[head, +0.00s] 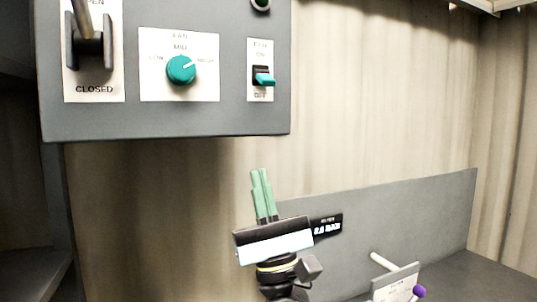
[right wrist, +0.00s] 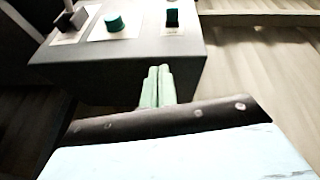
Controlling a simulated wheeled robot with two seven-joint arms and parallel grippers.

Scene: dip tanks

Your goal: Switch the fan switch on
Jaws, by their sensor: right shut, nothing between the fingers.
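The fan switch (head: 263,77) is a small teal toggle on a black base, on a white plate marked ON above and OFF below. Its lever points out and sits toward the lower, OFF side in the head view. It also shows in the right wrist view (right wrist: 172,17), at the panel's right part. My right gripper (head: 260,172) has two green fingers held together, shut and empty, below the panel's lower edge. It is apart from the switch, below it. In the right wrist view the fingers (right wrist: 160,70) point toward the panel. My left gripper is not in view.
Below right, a grey board (head: 420,205) bears a small display (head: 327,226). A white rod and purple knob (head: 419,291) stand lower right.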

